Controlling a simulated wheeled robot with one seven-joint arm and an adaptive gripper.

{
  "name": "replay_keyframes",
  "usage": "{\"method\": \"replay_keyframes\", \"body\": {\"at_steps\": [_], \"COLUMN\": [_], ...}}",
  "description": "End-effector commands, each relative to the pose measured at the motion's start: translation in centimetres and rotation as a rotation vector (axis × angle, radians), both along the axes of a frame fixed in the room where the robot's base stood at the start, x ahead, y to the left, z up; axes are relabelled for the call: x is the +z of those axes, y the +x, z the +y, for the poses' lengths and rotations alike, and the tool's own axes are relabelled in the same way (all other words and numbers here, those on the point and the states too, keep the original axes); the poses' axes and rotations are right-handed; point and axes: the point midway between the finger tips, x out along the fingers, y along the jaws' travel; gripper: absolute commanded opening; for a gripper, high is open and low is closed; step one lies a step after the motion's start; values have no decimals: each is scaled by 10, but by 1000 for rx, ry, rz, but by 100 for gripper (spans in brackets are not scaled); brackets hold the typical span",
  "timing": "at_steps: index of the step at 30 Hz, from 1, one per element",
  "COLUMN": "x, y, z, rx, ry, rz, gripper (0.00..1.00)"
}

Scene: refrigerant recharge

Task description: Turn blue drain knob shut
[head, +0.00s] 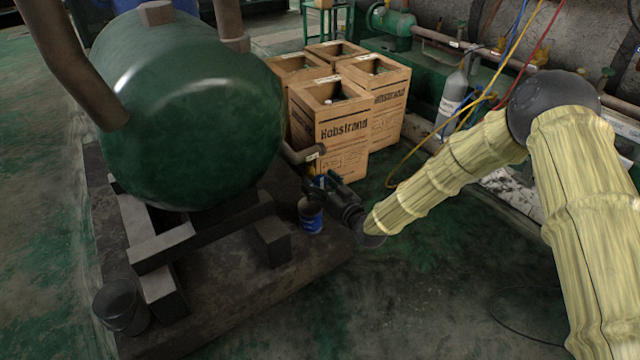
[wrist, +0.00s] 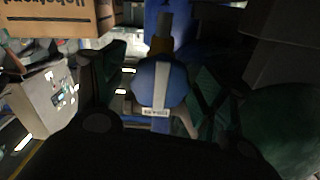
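The blue drain knob (wrist: 160,84) shows in the middle of the wrist view as a round blue disc with a pale grey bar across its face and a small label below. My gripper (head: 318,186) is at the end of the drain pipe (head: 303,154), low beside the green tank (head: 190,110). In the wrist view its dark fingers stand apart, one left and one right of the knob. Gaps show between fingers and knob, so I see no clear contact. In the head view the gripper hides most of the knob.
A blue can (head: 311,217) stands just below my gripper on the dark plinth (head: 290,290). Several wooden crates (head: 330,130) stand behind it. A bucket (head: 121,307) is at the front left. A grey gas cylinder (head: 452,98) and coloured hoses are at the right.

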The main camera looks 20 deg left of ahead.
Motion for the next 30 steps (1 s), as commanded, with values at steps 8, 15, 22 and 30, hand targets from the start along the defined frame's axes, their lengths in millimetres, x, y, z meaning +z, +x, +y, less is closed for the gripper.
{"method": "replay_keyframes", "body": {"at_steps": [8, 15, 22, 30], "x": [0, 0, 2, 2], "y": [0, 0, 0, 0], "z": [0, -1, -1, -2], "rx": [0, -1, -2, -3], "ry": [0, 10, 69, 207], "rz": [0, 15, 92, 267], "gripper": [26, 26, 26, 26]}}
